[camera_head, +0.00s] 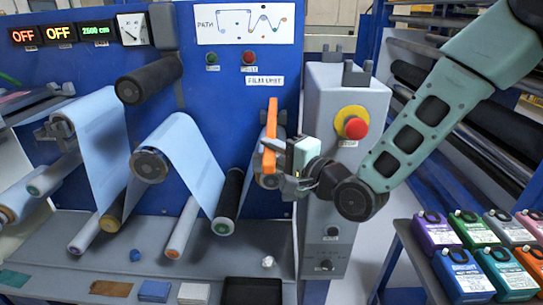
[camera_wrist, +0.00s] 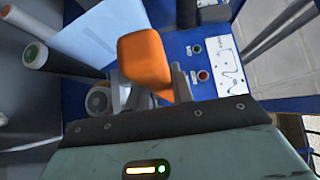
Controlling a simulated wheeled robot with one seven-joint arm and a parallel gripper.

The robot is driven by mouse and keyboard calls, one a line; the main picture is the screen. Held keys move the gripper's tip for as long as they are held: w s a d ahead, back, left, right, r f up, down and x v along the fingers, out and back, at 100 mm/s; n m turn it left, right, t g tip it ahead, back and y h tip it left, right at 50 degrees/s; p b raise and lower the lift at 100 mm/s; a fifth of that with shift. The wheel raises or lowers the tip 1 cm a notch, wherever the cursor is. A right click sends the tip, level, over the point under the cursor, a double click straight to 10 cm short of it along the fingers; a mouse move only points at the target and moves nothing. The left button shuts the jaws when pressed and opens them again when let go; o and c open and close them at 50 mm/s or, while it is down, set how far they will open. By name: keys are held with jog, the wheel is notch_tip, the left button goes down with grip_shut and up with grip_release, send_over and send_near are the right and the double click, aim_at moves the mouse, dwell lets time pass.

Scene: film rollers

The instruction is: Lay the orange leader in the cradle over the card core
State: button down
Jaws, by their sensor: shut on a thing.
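The orange leader (camera_head: 271,138) is an upright narrow strip in the head view, seen nearly edge-on. In the wrist view the orange leader (camera_wrist: 145,62) is a block-like piece rising from the jaws. My gripper (camera_head: 281,156) is shut on it, in front of the blue panel. It also shows in the wrist view (camera_wrist: 158,108), where the jaws hide the leader's lower end. A pale roll end (camera_head: 268,181) sits just behind and below the leader; it also shows in the wrist view (camera_wrist: 98,100). I cannot tell whether it is the card core, or whether leader and roll touch. The cradle is not clearly distinguishable.
A grey post with a red stop button (camera_head: 355,128) stands close right of my gripper. Film-wrapped rollers (camera_head: 150,165) and a black roller (camera_head: 229,194) project from the panel at left. Coloured bottles (camera_head: 458,270) fill a table at lower right. The grey shelf (camera_head: 220,252) has some bare room.

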jog(key=shift+w+f, duration=0.1)
jog(key=shift+w, duration=0.35)
dwell(0.5)
jog(key=shift+f+b, duration=0.9)
jog(key=shift+f, duration=0.15)
jog(key=shift+f+b, duration=0.75)
jog(key=shift+f, duration=0.2)
jog(key=shift+f+b, duration=0.55)
jog(key=shift+b, duration=0.1)
